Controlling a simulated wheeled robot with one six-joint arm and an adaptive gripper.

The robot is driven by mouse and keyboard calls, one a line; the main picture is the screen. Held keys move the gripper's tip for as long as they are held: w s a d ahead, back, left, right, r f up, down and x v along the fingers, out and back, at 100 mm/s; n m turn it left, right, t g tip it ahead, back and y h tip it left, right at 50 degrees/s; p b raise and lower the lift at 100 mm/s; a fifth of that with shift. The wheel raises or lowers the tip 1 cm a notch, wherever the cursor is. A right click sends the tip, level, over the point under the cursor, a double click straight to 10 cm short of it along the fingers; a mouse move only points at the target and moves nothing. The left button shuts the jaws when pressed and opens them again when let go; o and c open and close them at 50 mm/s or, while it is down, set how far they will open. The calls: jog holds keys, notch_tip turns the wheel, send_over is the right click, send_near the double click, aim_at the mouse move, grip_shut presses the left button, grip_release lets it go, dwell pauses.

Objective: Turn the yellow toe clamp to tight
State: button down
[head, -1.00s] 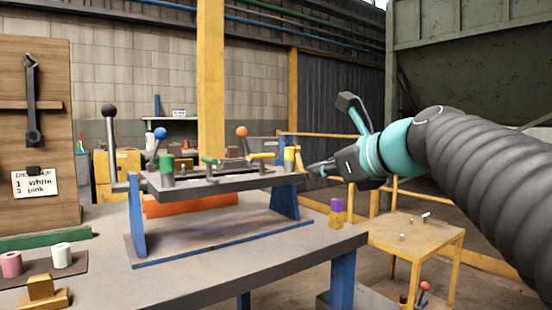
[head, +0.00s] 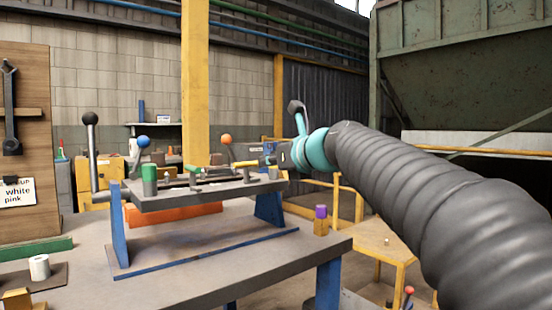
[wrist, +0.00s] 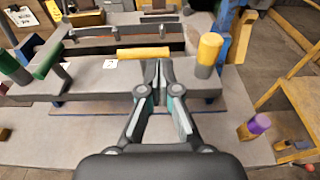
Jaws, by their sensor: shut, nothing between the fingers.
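The yellow toe clamp shows as a yellow bar (wrist: 143,53) lying across the grey fixture plate, beside a small "2" label; it also shows in the head view (head: 245,164). A yellow-capped post (wrist: 209,48) stands upright to its right. My gripper (wrist: 158,72) is shut and empty. In the head view my gripper (head: 270,152) is at the fixture's right end and partly hides the post.
A green post (head: 149,173) and green bar (head: 193,169) are on the plate's left part. Ball-ended levers, black (head: 90,118), blue (head: 144,141) and orange (head: 226,139), rise around the fixture. A purple-topped block (head: 321,220) stands at the bench's right corner.

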jog(key=shift+x, duration=1.25)
jog(key=shift+a+n+y, duration=0.1)
jog(key=shift+n+y, duration=0.2)
jog(key=shift+y, duration=0.1)
jog(key=shift+w+d+g, duration=0.1)
jog(key=shift+d+g, duration=0.2)
jog(key=shift+d, duration=0.05)
jog(key=shift+a, duration=0.15)
